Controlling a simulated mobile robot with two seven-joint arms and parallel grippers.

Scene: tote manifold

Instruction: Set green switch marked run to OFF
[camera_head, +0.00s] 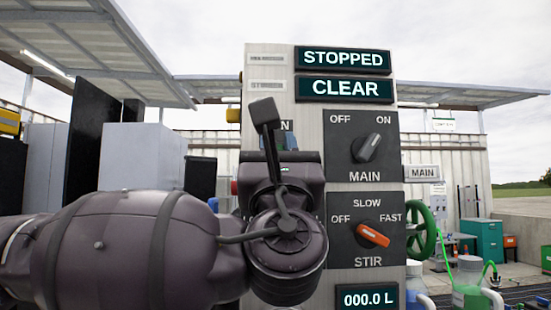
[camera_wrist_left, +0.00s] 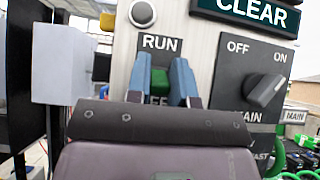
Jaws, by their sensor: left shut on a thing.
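The green switch (camera_wrist_left: 159,81) sits on the pale panel under the RUN label (camera_wrist_left: 161,42) in the left wrist view. A partly hidden label, seemingly OFF, shows below it. My left gripper (camera_wrist_left: 160,82) has its two blue fingers on either side of the switch and is shut on it. In the head view my left wrist and arm cover most of the switch area, and the gripper (camera_head: 281,143) is at the panel's left part. The switch's exact position is hard to tell. My right gripper is not in view.
The panel (camera_head: 310,120) carries displays reading STOPPED (camera_head: 343,60), CLEAR (camera_head: 345,89) and 000.0 L (camera_head: 367,299). A grey MAIN knob (camera_head: 367,148) and an orange STIR knob (camera_head: 373,236) sit right of the switch. A green handwheel (camera_head: 423,232) stands beside the panel.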

